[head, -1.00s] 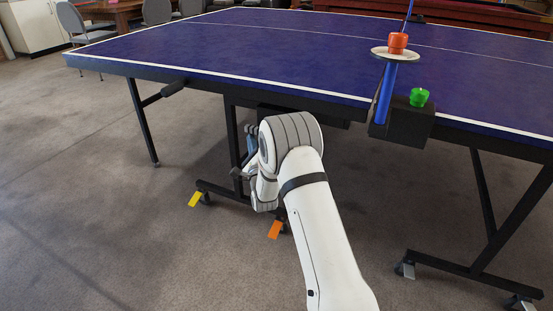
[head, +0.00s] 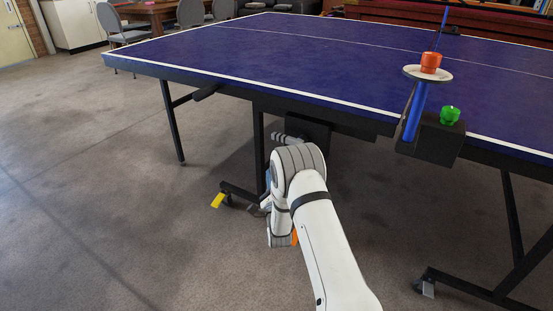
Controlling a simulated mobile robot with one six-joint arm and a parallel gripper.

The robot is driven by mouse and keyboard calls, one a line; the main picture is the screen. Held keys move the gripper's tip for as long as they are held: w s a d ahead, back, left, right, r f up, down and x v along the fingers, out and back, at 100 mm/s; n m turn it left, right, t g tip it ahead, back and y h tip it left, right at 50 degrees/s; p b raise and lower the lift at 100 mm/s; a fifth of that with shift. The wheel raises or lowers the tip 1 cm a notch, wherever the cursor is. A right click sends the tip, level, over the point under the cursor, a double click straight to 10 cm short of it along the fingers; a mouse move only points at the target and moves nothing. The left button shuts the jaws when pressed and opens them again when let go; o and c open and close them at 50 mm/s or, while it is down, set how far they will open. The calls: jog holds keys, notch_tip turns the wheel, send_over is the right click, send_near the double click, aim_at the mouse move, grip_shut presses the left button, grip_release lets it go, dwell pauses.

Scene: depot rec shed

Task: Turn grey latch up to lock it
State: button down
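Under the near edge of the blue table, a grey lever-like piece (head: 288,137) sticks out leftward beside a dark box (head: 312,130). It looks roughly level, and my arm partly covers the area below it. A grey tab (head: 428,289) hangs at a caster on the right-hand leg frame. The pictures do not settle which grey piece is the latch. My gripper (head: 257,209) is low, left of my wrist, near the left leg frame and below the lever. It is mostly hidden by my arm, and its fingers are too small to read.
The blue table (head: 230,62) spans the view. A yellow tab (head: 217,200) sits at the left caster, and an orange tab (head: 294,237) is mostly behind my arm. A black box (head: 428,140) at the table edge has a green button (head: 450,115). Floor at left is clear.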

jog(key=shift+s+a+f, duration=0.35)
jog(key=shift+s+f, duration=0.2)
jog(key=shift+f, duration=0.1)
jog(key=shift+s+a+f, duration=0.35)
jog(key=shift+s+f, duration=0.15)
jog(key=shift+f, duration=0.1)
jog(key=d+r+n+g+p, duration=0.2)
jog(key=r+n+g+p, duration=0.2)
jog(key=r+p, duration=0.7)
jog(key=d+r+n+g+p, duration=0.25)
jog(key=r+n+p, duration=0.2)
jog(key=r, duration=1.25)
jog(key=s+d+r+n+g+h+p, duration=0.1)
jog(key=s+d+r+n+g+p, duration=0.25)
jog(key=s+r+p, duration=0.6)
jog(key=s+d+r+n+g+p, duration=0.2)
jog(key=s+r+n+g+p, duration=0.35)
jog(key=s+r, duration=0.65)
jog(key=s+d+r+n+g+p, duration=0.1)
jog(key=s+r+p, duration=0.1)
jog(key=s, duration=0.4)
jog(key=s+d+r+n+g+p, duration=0.1)
jog(key=s+r+n+g+p, duration=0.1)
jog(key=s, duration=0.5)
jog(key=s+d+r+n+g+h+p, duration=0.1)
jog(key=s+r+p, duration=0.2)
jog(key=s, duration=0.3)
jog(key=shift+s+r+n+g+p, duration=0.15)
jog(key=shift+r+n+g+p, duration=0.2)
jog(key=shift+r, duration=0.4)
